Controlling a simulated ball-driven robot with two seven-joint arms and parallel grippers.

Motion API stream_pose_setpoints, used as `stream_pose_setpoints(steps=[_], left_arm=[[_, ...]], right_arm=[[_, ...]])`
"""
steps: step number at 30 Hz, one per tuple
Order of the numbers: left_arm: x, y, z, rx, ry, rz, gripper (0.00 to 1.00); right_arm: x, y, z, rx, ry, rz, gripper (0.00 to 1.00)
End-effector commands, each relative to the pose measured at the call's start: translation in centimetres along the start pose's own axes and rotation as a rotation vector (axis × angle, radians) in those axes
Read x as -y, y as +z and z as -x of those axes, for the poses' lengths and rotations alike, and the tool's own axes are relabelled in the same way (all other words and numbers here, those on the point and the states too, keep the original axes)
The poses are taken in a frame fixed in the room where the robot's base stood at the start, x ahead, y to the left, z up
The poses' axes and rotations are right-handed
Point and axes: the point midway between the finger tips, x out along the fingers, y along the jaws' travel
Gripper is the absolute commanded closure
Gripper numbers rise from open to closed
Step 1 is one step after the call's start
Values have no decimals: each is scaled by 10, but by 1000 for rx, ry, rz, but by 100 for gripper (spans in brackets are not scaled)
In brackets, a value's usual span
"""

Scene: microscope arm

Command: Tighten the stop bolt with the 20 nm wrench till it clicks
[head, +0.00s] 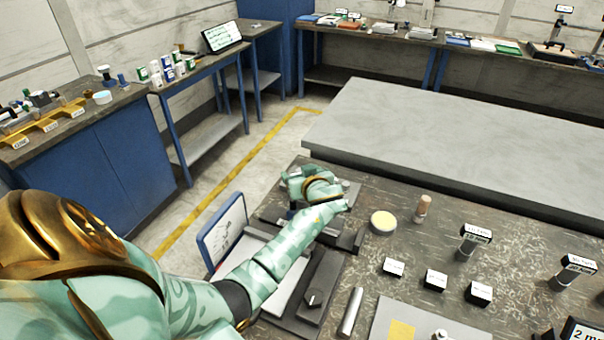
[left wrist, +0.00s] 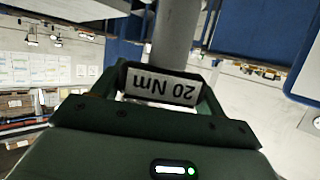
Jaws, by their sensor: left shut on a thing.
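The 20 Nm wrench (left wrist: 163,88) shows in the left wrist view as a dark-framed label reading "20 Nm", upside down, with a grey round shaft (left wrist: 173,40) above it. My left gripper (head: 298,182) is shut on this wrench. In the head view the hand is over the far left part of the dark workbench (head: 385,270), above a dark fixture (head: 345,238). The hand and forearm cover most of the wrench there. I cannot make out the stop bolt or whether the wrench touches it. My right gripper is not in view.
Two upright labelled tools (head: 470,243) (head: 569,276) stand at the right of the bench. A blue-framed board (head: 222,229) stands left of the fixture. A bare grey slab (head: 470,150) lies behind.

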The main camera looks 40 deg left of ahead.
Motion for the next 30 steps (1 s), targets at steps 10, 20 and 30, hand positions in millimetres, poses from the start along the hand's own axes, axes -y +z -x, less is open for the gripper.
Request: stream_pose_setpoints(steps=[10, 20, 30], left_arm=[[0, 8, -3, -1, 0, 0, 69], [0, 16, -6, -1, 1, 0, 69], [0, 18, -7, -2, 0, 0, 69]], right_arm=[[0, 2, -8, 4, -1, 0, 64], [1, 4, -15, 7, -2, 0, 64], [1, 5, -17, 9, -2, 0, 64]])
